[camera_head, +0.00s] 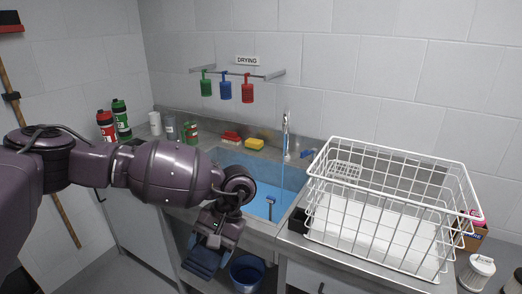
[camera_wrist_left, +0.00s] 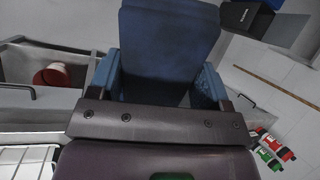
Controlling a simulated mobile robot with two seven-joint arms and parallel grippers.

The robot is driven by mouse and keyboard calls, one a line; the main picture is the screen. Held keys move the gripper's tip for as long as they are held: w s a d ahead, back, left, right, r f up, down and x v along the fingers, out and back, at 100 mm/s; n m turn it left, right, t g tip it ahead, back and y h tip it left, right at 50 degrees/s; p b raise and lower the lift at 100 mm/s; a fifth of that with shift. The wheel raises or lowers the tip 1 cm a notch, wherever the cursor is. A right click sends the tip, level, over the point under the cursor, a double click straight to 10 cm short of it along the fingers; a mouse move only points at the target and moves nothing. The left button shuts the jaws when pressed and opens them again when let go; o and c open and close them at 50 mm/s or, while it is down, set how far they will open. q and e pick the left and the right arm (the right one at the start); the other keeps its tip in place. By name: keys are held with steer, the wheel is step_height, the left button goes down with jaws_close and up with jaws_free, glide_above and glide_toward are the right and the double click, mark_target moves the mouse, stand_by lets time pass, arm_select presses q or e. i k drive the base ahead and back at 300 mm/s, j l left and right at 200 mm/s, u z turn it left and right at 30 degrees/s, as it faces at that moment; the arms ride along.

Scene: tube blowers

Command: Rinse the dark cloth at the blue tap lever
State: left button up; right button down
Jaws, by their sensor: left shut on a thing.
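My left gripper (camera_head: 215,234) is shut on the dark cloth (camera_head: 203,258), in front of the sink's front edge. The dark blue cloth hangs below the fingers, clear of the basin. In the left wrist view the cloth (camera_wrist_left: 168,42) fills the space between the blue fingers of the gripper (camera_wrist_left: 158,85). The blue tap lever (camera_head: 306,153) is on the counter just right of the silver tap (camera_head: 286,137). The tap stands behind the blue-lined sink (camera_head: 262,190). My right gripper is not in view.
A white wire basket (camera_head: 396,169) stands on the counter right of the sink. A blue bucket (camera_head: 247,275) is below the sink. Coloured cups hang under the drying rail (camera_head: 238,73).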

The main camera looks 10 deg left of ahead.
mark_target(303, 154)
steer(key=i+j+u, duration=0.2)
steer(key=j, duration=0.15)
steer(key=i+j+u, duration=0.2)
steer(key=j, duration=0.15)
steer(key=i+j, duration=0.2)
steer(key=j, duration=0.15)
steer(key=i+j+u, duration=0.1)
steer(key=j, duration=0.25)
steer(key=i, duration=0.05)
